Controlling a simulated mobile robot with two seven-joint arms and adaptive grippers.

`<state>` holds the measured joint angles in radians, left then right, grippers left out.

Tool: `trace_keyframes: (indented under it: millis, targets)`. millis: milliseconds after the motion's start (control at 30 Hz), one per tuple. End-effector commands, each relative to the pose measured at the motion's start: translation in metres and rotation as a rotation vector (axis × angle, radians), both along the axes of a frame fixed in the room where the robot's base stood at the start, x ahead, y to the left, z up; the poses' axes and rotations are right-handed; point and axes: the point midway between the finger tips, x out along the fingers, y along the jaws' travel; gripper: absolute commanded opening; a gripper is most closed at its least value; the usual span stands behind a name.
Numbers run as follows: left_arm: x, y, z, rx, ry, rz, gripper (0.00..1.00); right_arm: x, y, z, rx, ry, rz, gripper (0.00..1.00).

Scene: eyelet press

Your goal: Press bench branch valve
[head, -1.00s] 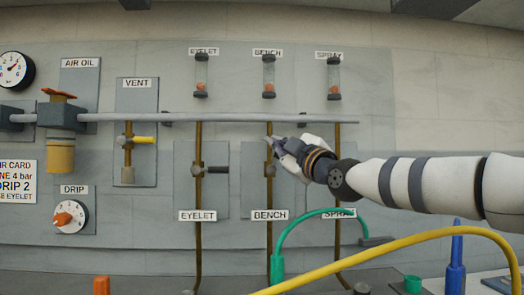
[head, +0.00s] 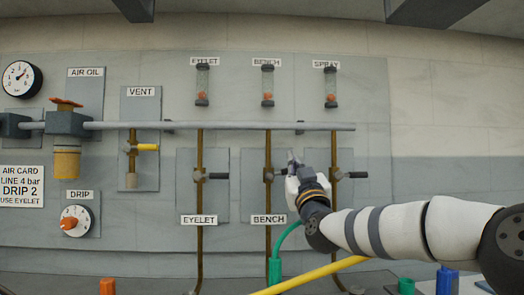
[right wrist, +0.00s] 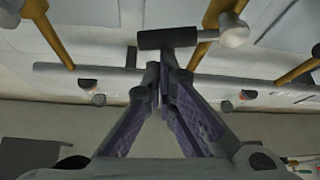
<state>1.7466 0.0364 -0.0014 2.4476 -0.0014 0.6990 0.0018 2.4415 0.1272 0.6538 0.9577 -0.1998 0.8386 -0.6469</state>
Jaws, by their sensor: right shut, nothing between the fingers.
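The bench valve (head: 268,175) sits on a brass pipe above the BENCH label (head: 268,219). Its black lever (head: 283,174) points right, across the pipe, partly covered by my gripper. My right gripper (head: 291,158) is shut and empty, just right of the bench pipe at about lever height. In the right wrist view the shut fingertips (right wrist: 160,76) lie just short of a black lever (right wrist: 167,38) on a grey valve body (right wrist: 234,35); whether they touch it I cannot tell. My left gripper is out of view.
The eyelet valve (head: 200,176) and spray valve (head: 337,175) flank it, levers pointing right. A grey manifold pipe (head: 230,126) runs above. The vent valve's yellow lever (head: 147,147) points right. Green (head: 288,238) and yellow (head: 315,273) hoses arch in front, below my right arm.

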Motion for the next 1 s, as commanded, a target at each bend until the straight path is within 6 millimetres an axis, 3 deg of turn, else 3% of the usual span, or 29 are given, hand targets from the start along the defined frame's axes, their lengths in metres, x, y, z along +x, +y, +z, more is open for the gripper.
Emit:
trace_keyframes:
  millis: [400, 1000]
  targets:
    - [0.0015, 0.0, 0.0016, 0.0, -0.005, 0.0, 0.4, 0.0006, -0.0038, -0.0114, 0.164, 0.003, 0.001, 0.0]
    - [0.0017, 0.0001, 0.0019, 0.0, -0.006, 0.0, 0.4, 0.0005, -0.004, -0.0123, 0.186, 0.003, 0.001, 0.0]
